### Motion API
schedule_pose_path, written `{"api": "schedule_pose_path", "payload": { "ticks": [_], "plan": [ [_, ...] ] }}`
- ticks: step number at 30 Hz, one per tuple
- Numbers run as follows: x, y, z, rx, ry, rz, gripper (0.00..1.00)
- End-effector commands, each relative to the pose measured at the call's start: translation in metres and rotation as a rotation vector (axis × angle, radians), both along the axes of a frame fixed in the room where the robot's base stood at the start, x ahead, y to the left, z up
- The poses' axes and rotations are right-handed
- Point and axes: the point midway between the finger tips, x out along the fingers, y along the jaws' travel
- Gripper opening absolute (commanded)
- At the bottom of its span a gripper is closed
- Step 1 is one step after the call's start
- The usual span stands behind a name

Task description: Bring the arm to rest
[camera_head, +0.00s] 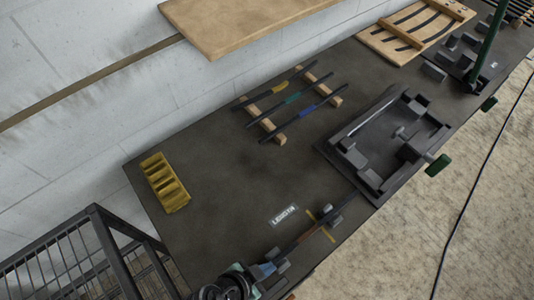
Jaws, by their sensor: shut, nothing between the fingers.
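My gripper (264,270) shows at the bottom of the view, below the centre, at the end of a dark round arm part. It is small and dark here, and its fingers are hard to make out. It is shut and empty. Most of my arm is out of view.
A black wire cage (75,262) stands lower left. The left-middle tabletop is clear.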

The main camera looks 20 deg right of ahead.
Motion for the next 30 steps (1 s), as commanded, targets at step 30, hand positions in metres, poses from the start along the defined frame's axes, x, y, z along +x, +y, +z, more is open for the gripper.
{"api": "schedule_pose_path", "payload": {
  "ticks": [30],
  "plan": [
    [0.268, -0.005, 0.434, -0.400, -0.930, 0.744, 0.00]
  ]
}}
